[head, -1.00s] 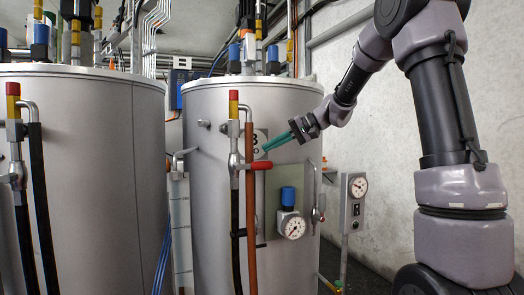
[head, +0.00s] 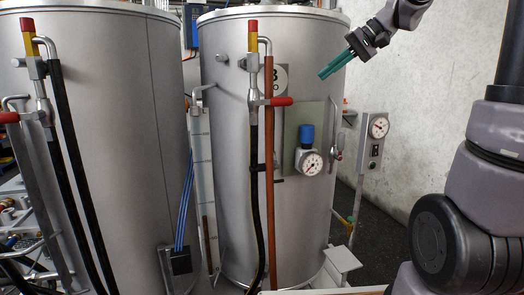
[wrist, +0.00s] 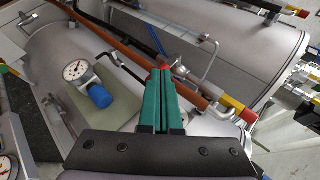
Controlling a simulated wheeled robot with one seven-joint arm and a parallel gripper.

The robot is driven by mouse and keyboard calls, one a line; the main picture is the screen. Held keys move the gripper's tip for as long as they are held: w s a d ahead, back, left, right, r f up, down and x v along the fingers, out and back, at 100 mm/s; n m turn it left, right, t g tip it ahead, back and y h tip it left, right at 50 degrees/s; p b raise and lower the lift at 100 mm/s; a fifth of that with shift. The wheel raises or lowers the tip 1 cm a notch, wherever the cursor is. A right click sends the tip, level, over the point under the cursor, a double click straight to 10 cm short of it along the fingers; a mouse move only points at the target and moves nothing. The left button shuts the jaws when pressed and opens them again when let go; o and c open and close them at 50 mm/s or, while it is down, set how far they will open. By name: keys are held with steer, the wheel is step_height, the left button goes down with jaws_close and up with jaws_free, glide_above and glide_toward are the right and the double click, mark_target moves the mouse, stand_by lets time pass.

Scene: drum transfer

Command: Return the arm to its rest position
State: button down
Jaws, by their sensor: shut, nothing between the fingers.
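My gripper (head: 322,74) has green fingers and is in front of the upper right part of the right-hand drum (head: 228,120) in the head view. It points down and to the left, shut and empty. In the wrist view the gripper (wrist: 163,72) shows its two green fingers side by side, with nothing between them. The fingers look apart from the drum in the head view. My upper arm shows at the right edge of the head view; part of the arm is outside the picture.
A red-handled valve (head: 283,101) and a brown hose (head: 269,190) run down the drum's front. A gauge with a blue cap (head: 311,163) sits to their right. A control box (head: 374,140) stands right of the drum. A second drum (head: 110,130) stands left. Bare wall is behind my arm.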

steer(key=s+d+f+m+t+h, duration=0.1)
steer(key=s+d+f+t+h, duration=0.1)
steer(key=s, duration=0.7)
steer(key=s+d+f+m+t+h, duration=0.2)
steer(key=s+f+h, duration=0.3)
steer(key=s, duration=0.3)
steer(key=shift+s+d, duration=0.35)
steer(key=shift+d, duration=0.35)
